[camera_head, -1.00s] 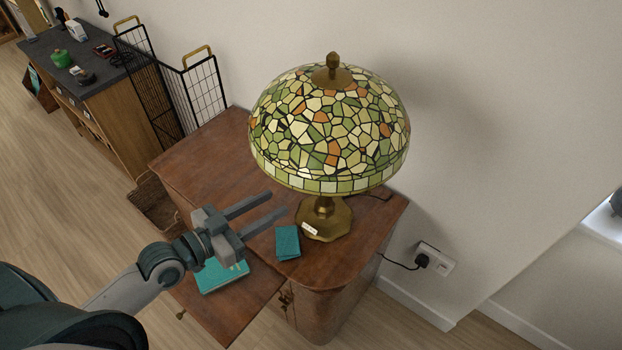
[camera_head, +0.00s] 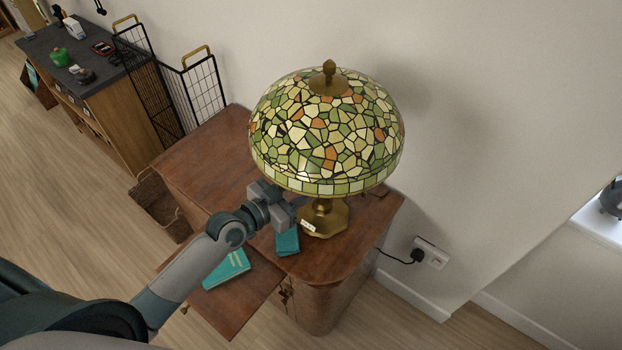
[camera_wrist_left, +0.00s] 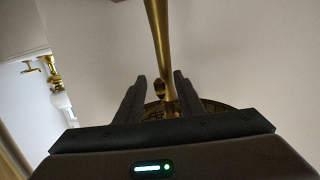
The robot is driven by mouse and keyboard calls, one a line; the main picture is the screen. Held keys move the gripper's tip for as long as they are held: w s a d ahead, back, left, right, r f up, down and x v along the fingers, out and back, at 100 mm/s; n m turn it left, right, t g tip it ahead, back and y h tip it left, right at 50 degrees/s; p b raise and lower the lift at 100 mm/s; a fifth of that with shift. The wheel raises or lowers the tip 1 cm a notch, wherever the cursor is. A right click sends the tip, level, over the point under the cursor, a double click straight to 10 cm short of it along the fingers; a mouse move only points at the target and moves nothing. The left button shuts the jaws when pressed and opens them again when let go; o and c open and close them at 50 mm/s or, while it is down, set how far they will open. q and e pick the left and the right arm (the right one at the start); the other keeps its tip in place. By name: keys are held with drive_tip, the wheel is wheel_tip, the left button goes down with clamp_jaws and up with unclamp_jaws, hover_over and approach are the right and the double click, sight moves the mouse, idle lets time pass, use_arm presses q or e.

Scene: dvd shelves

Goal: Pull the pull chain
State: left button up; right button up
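A table lamp with a green, cream and orange stained-glass shade (camera_head: 325,130) and brass base (camera_head: 325,218) stands on a wooden cabinet (camera_head: 205,160). My left gripper (camera_head: 300,203) reaches in from the left beneath the shade's rim, close to the stem; its fingertips are partly hidden in the head view. In the left wrist view its two fingers (camera_wrist_left: 160,88) are apart. The brass lamp stem (camera_wrist_left: 159,40) shows between them. The chain is hidden in the head view.
A teal book (camera_head: 287,242) lies beside the lamp base, under my left gripper. Another teal book (camera_head: 227,269) lies on a lower pulled-out board. A wall socket (camera_head: 431,253) with a black plug is on the right. A wire rack (camera_head: 200,95) stands behind the cabinet.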

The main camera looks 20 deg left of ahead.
use_arm(q)
drive_tip(key=shift+c, duration=0.4)
clamp_jaws()
drive_tip(key=shift+f, duration=0.2)
drive_tip(key=shift+f+b, duration=0.5)
drive_tip(key=shift+b, duration=0.1)
drive_tip(key=shift+o, duration=0.3)
unclamp_jaws()
